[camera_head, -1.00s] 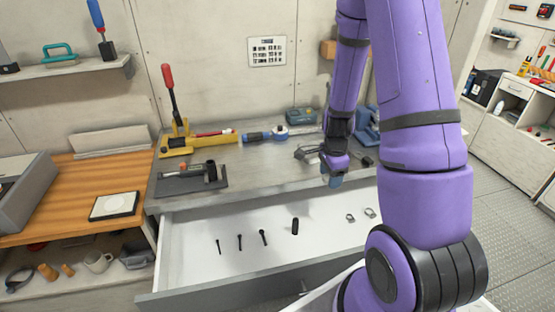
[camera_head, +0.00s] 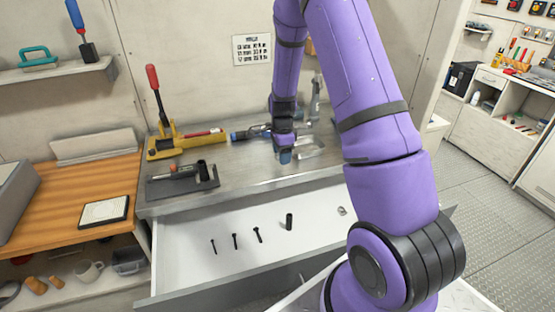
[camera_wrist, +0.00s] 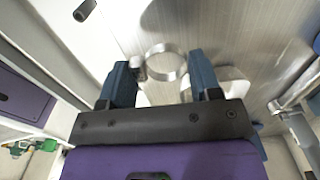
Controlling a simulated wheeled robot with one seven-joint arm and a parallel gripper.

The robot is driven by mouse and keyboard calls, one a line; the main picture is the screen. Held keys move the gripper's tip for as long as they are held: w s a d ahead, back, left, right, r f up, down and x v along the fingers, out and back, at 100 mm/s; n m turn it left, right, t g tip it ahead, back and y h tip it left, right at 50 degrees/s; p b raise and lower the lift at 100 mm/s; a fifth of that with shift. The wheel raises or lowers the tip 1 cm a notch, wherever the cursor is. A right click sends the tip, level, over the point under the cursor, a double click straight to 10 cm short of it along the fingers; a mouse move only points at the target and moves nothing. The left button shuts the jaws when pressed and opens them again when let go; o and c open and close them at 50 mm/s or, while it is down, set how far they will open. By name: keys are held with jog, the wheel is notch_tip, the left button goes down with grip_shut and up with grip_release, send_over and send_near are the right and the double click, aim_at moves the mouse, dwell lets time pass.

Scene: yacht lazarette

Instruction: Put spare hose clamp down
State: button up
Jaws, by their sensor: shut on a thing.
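The spare hose clamp is a silver metal ring (camera_wrist: 165,64) between my gripper's two blue fingertips in the wrist view. Its small screw housing is at the left finger. My gripper (camera_wrist: 163,82) is shut on it. In the head view my gripper (camera_head: 284,156) points down over the grey metal worktop (camera_head: 232,178), behind the open drawer. The clamp is too small or hidden to make out there. I cannot tell whether it touches the worktop. Another hose clamp (camera_head: 342,211) lies in the white drawer (camera_head: 190,271), right of the black cylinder (camera_head: 289,221).
Several black bolts (camera_head: 235,241) lie in the drawer. A shallow metal dish (camera_head: 308,147) is right of my gripper. A yellow tool with red handle (camera_head: 185,144), a blue-black tool (camera_head: 250,132) and a dark tray (camera_head: 182,185) occupy the worktop's left. Its front strip is clear.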

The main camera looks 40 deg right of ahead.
aim_at(277, 165)
jog(key=shift+w+a+f, duration=0.15)
jog(key=shift+w+f, duration=0.05)
jog(key=shift+w, duration=0.85)
jog(key=shift+f, duration=1.65)
jog(key=shift+f, duration=0.1)
jog(key=o, duration=1)
jog(key=shift+c, duration=0.2)
